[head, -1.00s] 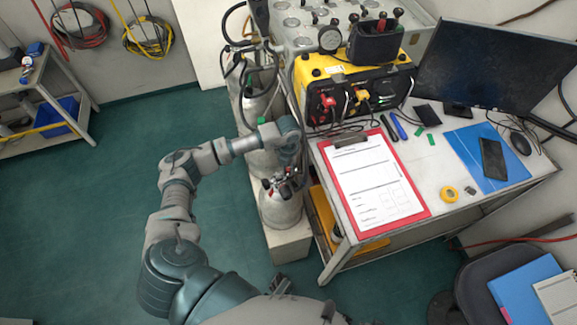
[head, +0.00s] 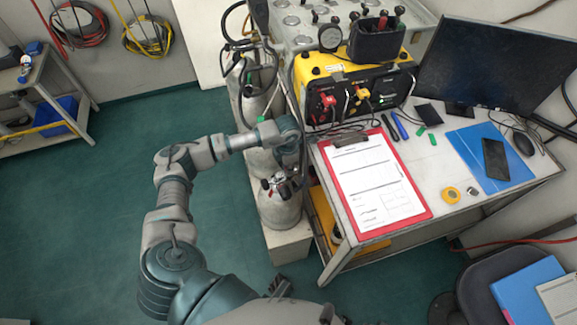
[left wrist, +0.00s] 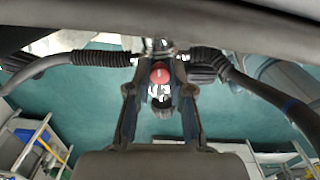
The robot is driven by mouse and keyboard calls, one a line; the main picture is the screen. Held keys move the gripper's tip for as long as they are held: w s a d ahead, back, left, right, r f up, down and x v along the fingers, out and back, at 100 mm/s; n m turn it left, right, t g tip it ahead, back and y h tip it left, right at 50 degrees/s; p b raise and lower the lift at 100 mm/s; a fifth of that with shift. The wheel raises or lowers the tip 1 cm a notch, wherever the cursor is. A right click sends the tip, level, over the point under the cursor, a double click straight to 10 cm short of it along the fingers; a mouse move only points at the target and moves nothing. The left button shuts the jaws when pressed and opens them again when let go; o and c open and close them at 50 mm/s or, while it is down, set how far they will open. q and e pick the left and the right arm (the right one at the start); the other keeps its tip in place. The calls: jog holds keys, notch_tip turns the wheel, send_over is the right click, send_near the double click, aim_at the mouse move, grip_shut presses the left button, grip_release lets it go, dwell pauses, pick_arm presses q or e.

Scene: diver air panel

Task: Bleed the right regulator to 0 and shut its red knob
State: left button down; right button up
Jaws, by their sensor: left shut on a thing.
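My left gripper (head: 284,180) is at the top of the nearest grey gas cylinder (head: 279,210) in the head view, small and partly lost against the fittings there. In the left wrist view a round red knob (left wrist: 160,72) on a chrome regulator (left wrist: 160,92) sits between the two fingertips of my left gripper (left wrist: 161,80). The fingers are shut on the knob, though the exact contact is hard to see. Black hoses run off to both sides of the regulator. No gauge reading is legible.
More cylinders (head: 258,100) stand behind, with hoses (head: 236,50) close to my forearm. A bench (head: 440,178) to the right holds a red clipboard (head: 418,200), a yellow panel box (head: 312,66) and a monitor (head: 480,70). The green floor (head: 90,200) on the left is clear.

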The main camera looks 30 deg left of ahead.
pick_arm(q)
jog(key=shift+m, duration=0.4)
jog(key=shift+a, duration=0.1)
jog(key=c, duration=1)
grip_release()
notch_tip(320, 180, up, 12)
jog(key=shift+f, duration=0.1)
